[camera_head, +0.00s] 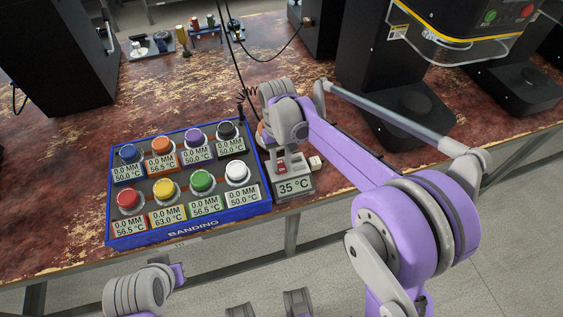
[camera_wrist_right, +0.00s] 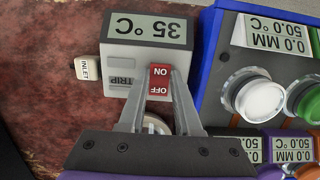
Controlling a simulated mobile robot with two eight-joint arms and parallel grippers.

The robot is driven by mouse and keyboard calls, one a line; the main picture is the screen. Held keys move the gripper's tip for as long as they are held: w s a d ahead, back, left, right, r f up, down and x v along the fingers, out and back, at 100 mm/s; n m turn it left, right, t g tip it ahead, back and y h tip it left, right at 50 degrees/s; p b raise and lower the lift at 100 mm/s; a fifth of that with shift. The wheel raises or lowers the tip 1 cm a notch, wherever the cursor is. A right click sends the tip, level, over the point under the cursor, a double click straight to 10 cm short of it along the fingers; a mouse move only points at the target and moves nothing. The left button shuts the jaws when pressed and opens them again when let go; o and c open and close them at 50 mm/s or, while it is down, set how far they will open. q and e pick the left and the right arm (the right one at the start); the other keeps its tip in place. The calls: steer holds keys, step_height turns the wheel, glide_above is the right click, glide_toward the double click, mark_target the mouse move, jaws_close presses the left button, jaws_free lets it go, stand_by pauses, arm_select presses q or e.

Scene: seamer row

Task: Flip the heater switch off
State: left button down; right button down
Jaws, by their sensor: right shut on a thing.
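The heater box is a small grey box (camera_wrist_right: 122,60) with a 35 °C display (camera_head: 293,188), at the right end of the blue banding tray. Its red switch (camera_wrist_right: 159,79), marked ON and OFF, shows upside down in the right wrist view, with OFF nearer my gripper. I cannot tell which way it is tipped. In the head view the right gripper (camera_head: 282,160) partly hides the box.
A white INLET piece (camera_wrist_right: 88,68) sticks out beside the box. Black machines stand behind. A cable hangs near my right wrist. The table's front edge is close.

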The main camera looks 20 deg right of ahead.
steer(key=shift+w+g, duration=0.2)
steer(key=shift+g, duration=0.5)
steer(key=c, duration=0.6)
jaws_free()
steer(key=shift+r, duration=0.1)
steer(key=p+v, duration=0.1)
steer(key=v, duration=0.9)
steer(key=shift+r, duration=0.3)
steer(key=shift+w, duration=0.1)
